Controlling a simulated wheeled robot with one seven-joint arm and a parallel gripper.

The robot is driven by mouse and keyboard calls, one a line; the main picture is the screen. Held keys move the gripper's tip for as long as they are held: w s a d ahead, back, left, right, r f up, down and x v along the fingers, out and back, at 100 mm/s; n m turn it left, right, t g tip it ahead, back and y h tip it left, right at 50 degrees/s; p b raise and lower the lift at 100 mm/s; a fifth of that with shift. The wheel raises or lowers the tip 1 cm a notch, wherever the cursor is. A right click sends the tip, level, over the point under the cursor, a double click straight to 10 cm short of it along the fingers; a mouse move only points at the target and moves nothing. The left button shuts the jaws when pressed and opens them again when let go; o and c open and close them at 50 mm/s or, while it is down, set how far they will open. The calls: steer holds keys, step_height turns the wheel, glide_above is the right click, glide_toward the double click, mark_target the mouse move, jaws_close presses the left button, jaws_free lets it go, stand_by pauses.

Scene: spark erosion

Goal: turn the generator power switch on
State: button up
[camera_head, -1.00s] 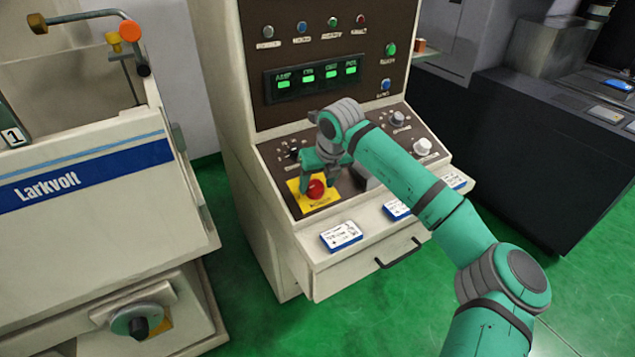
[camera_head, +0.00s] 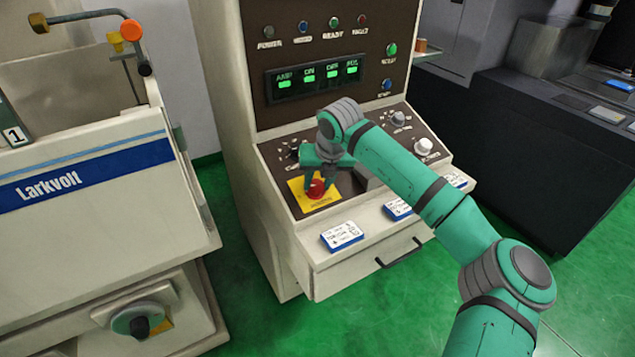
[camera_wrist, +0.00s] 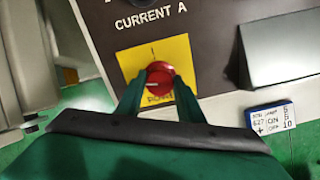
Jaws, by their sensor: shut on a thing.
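The generator power switch (camera_head: 316,189) is a red knob on a yellow plate (camera_head: 328,203) at the left front of the sloped console. It also shows in the wrist view (camera_wrist: 159,75), with a mark near the plate's top edge and partly covered lettering below. My gripper (camera_head: 317,184) reaches down over the knob. In the wrist view its two green fingers (camera_wrist: 158,82) stand on the left and right sides of the knob and are shut on it. The exact finger contact is partly hidden by the knob.
Other knobs (camera_head: 423,147) sit on the console. Above is a panel with green displays (camera_head: 318,78) and lamps. Blue-and-white cards (camera_head: 341,235) lie on the ledge above a drawer handle (camera_head: 400,253). A grey box (camera_wrist: 285,47) stands right of the switch. A Larkvolt machine (camera_head: 90,180) is at left.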

steer(key=m, duration=1.1)
steer(key=shift+d+m, duration=0.1)
steer(key=shift+m, duration=0.3)
steer(key=shift+m+h, duration=0.3)
steer(key=shift+m, duration=1.4)
steer(key=o, duration=1.1)
steer(key=shift+c, duration=0.2)
steer(key=v, duration=1)
steer(key=shift+r, duration=0.45)
